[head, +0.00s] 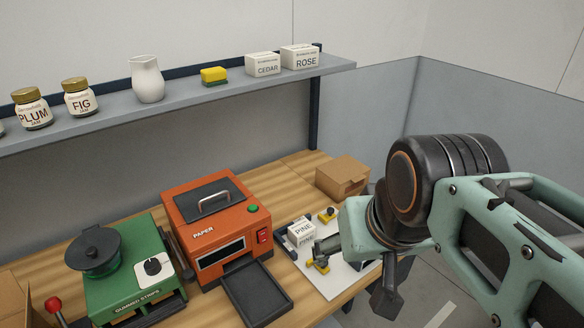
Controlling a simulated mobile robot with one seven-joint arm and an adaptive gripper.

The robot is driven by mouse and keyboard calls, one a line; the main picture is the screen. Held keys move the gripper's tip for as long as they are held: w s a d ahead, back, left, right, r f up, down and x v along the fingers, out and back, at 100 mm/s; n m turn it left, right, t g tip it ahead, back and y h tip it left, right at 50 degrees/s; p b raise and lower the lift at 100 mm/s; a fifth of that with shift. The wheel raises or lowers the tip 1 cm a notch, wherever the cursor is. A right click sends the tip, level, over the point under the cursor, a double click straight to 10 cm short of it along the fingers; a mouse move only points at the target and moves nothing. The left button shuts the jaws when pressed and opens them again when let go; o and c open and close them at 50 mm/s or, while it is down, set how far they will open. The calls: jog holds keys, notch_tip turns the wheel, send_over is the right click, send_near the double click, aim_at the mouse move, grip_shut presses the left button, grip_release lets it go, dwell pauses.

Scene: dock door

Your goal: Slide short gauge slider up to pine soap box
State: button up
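The white pine soap box (301,231), marked PINE, sits on a pale gauge board (343,282) at the right part of the bench. A dark fence piece stands along the box's left side. One yellow slider with a dark knob (327,214) is behind and right of the box, apart from it. Another yellow piece (320,265) shows in front of the box, partly under my gripper. I cannot tell for sure which is the short slider. My gripper (322,252) is low over the board, just right of and in front of the box. Its fingertips are small and partly hidden by the wrist.
An orange paper machine (216,227) with a dark tray (257,292) stands left of the board. A green gummed strips machine (128,270) is further left. A shelf (200,102) above holds jars, a jug, a sponge and soap boxes.

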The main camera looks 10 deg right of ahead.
jog(key=shift+c, duration=0.6)
jog(key=shift+c, duration=1.2)
jog(key=shift+w+a+f, duration=0.1)
jog(key=shift+w+f, duration=0.15)
jog(key=shift+w, duration=0.1)
jog(key=shift+c, duration=1.3)
jog(key=shift+m+g+y, duration=0.4)
jog(key=shift+m+g, duration=0.1)
jog(key=shift+m, duration=0.2)
jog(key=w+f, duration=0.1)
jog(key=w, duration=0.1)
jog(key=w+f, duration=0.4)
jog(key=shift+w+a+f, duration=0.2)
jog(key=shift+a+f, duration=0.05)
jog(key=shift+a, duration=0.1)
jog(key=shift+c, duration=1.3)
jog(key=shift+w+d+f+m+h+b, duration=0.3)
jog(key=shift+w+f+b, duration=0.4)
jog(key=shift+w+f, duration=1.95)
jog(key=shift+w+d+f+m+h+b, duration=0.25)
jog(key=shift+w+f+b, duration=0.7)
jog(key=shift+f, duration=3.05)
jog(key=shift+w+d+f+m+h+b, duration=0.2)
jog(key=shift+w+f+h+b, duration=0.25)
jog(key=shift+w+f, duration=2.3)
jog(key=shift+s+a+f, duration=0.1)
jog(key=shift+s+f, duration=0.45)
grip_shut()
